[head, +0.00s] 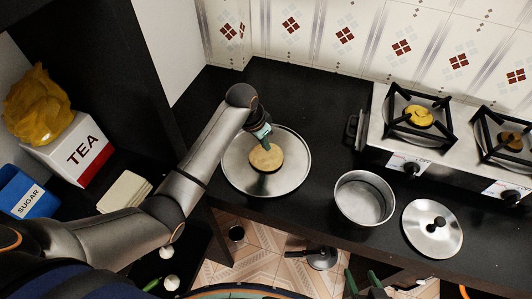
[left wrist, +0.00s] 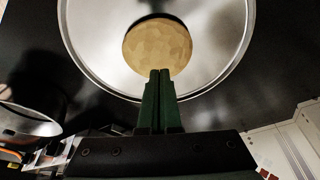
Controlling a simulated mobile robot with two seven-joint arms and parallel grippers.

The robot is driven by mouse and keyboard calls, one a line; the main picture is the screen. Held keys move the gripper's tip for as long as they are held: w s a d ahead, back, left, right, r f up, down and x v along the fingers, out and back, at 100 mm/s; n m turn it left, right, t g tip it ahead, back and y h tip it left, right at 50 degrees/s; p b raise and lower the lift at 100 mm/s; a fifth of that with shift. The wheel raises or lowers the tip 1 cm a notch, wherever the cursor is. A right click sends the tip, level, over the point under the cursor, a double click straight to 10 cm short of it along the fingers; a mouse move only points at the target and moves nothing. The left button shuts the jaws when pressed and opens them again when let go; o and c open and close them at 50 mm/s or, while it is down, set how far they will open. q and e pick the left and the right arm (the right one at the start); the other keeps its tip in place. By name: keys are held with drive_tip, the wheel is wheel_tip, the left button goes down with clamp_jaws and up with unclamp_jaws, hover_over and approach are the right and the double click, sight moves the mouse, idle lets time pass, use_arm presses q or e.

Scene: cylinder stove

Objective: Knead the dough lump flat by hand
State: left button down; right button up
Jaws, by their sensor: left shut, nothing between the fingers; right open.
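The dough lump (head: 266,157) is a round, tan, fairly flat-looking disc on a shiny round metal tray (head: 295,176) on the dark counter. My left gripper (head: 264,142) is at the dough's far edge in the head view, with its fingers pointing down. In the left wrist view the dough (left wrist: 157,45) has a faceted surface, and the shut, empty green fingers (left wrist: 160,72) overlap its near edge. I cannot tell whether they touch it. My right gripper (head: 364,284) is open at the bottom edge of the head view, away from the tray.
A metal pot (head: 364,200) and a lid with a black knob (head: 432,229) stand right of the tray. A gas stove (head: 440,132) is at the right. A tea box (head: 75,147) and a blue sugar box (head: 25,190) are at the left. Counter behind the tray is clear.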

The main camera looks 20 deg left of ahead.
sight(265, 155)
use_arm(q)
wheel_tip(265, 155, up, 6)
idle(0.7)
drive_tip(key=shift+r, duration=0.1)
